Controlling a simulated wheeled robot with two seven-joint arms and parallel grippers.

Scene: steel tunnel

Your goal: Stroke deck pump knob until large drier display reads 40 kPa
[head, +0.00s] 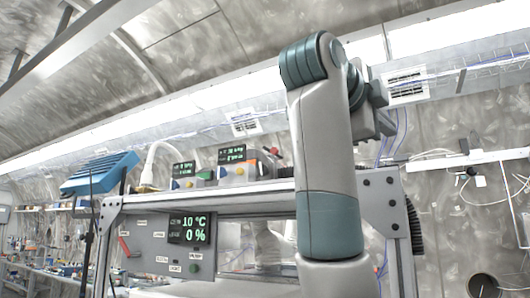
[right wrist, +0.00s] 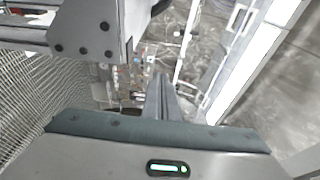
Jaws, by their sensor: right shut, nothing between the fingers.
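My right arm rises across the middle of the head view and bends at the top. Its gripper shows in the right wrist view (right wrist: 162,100), fingers together, shut and empty, apart from the bench frame. Two boxed units with small dark displays stand on the bench's upper deck, a left display (head: 184,169) and a larger right display (head: 232,154). Their green digits are too small to read. A red knob-like part (head: 273,151) shows by the right unit; I cannot tell if it is the pump knob. My left gripper is not in view.
A panel display (head: 189,229) below the deck reads 10 °C and 0 %. A red lever (head: 124,247) is on the same panel. A blue lamp-like box (head: 101,173) stands at left. The bench's end plate (head: 382,208) is beside my right arm.

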